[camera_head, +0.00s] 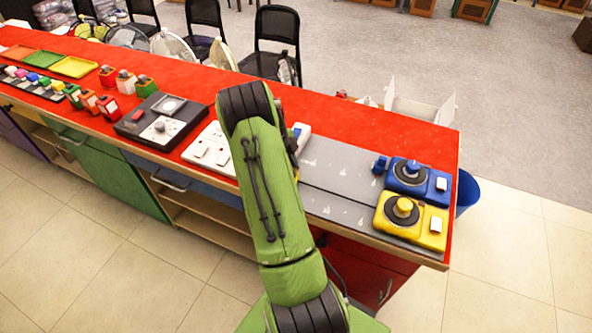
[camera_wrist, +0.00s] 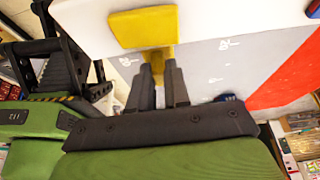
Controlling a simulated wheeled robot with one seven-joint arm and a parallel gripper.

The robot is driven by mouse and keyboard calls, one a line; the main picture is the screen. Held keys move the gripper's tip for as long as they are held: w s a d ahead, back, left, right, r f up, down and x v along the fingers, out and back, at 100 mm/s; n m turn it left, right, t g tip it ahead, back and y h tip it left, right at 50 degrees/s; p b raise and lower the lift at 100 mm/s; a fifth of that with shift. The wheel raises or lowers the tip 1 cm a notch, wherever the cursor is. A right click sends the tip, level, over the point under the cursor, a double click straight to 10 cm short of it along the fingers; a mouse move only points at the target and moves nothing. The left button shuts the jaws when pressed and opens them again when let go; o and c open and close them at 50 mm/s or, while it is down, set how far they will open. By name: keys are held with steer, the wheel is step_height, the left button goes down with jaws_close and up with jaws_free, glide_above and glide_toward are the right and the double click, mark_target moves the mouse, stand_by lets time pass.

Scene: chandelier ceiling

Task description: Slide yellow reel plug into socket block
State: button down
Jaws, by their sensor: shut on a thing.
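In the wrist view my gripper (camera_wrist: 159,72) is shut on the yellow plug (camera_wrist: 160,57), which shows as a small yellow piece at the fingertips. Just beyond it is a yellow patch (camera_wrist: 140,28) on the white socket block (camera_wrist: 205,14). The plug looks in line with or touching this patch; how deep it sits I cannot tell. In the head view the white socket block (camera_head: 212,152) is partly behind my arm, which hides my gripper and the plug. The yellow reel (camera_head: 402,213) stands at the counter's right end. Its cord is not clearly seen.
A blue reel (camera_head: 408,174) with its blue plug (camera_head: 380,165) stands behind the yellow reel. A grey mat (camera_head: 345,180) lies clear between block and reels. A dark panel (camera_head: 160,120) and small coloured blocks fill the red counter (camera_head: 385,129) to the left. Chairs stand behind.

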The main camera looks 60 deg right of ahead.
steer(key=shift+w+r, duration=0.1)
steer(key=shift+w, duration=0.45)
steer(key=c, duration=1.1)
jaws_free()
steer(key=shift+w+a, duration=0.1)
steer(key=p+v, duration=0.3)
steer(key=v, duration=1.2)
steer(key=shift+r, duration=0.35)
